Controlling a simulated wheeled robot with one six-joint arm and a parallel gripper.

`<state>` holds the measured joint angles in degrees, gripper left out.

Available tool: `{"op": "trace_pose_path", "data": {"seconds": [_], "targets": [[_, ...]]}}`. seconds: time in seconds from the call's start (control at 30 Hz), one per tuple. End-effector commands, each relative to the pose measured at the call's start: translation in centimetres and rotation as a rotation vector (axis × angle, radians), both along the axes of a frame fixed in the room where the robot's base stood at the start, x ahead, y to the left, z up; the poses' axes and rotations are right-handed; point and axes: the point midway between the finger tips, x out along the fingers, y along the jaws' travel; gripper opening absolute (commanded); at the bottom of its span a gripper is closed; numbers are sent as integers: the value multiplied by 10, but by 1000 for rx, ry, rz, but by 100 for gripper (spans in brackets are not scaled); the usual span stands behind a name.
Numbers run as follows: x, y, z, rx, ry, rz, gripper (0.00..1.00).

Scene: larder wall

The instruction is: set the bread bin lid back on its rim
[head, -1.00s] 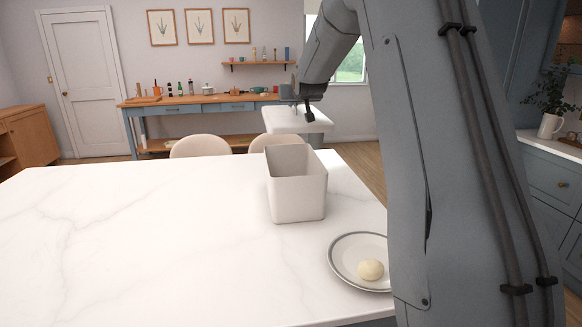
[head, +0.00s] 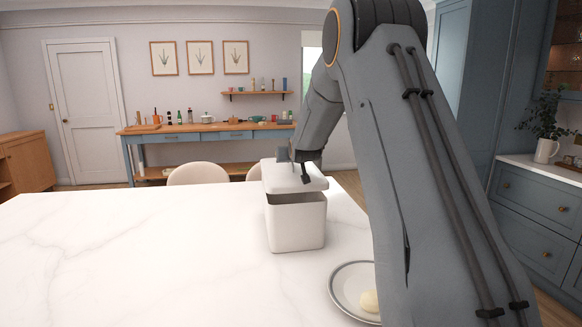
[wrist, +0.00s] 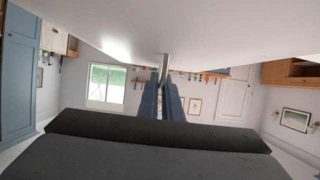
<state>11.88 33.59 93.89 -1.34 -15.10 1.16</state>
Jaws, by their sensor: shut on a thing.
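The bread bin (head: 296,230) is a pale, square, open-topped box standing upright on the marble worktop. Its pale lid (head: 313,184) is over the opening, and a dark gap shows between lid and near rim. Whether the lid touches the rim at the back or left I cannot tell. My gripper (head: 295,170) is shut on the lid from above. In the wrist view the lid's pale surface (wrist: 160,22) fills the top, and the fingers (wrist: 164,88) close on a thin grip on it. The lid's far side is hidden.
A grey-rimmed plate (head: 336,291) with a pale round bun (head: 370,301) lies right of the bin, partly behind my arm. The worktop (head: 130,260) left of the bin is clear. Two chairs (head: 198,174) stand beyond its far edge.

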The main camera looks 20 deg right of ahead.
Motion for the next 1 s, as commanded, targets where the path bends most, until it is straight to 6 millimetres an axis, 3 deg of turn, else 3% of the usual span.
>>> {"op": "trace_pose_path", "data": {"seconds": [0.23,1.0], "targets": [[0,0,-29,1,1,0,0],[0,0,-42,0,-1,0,0]]}}
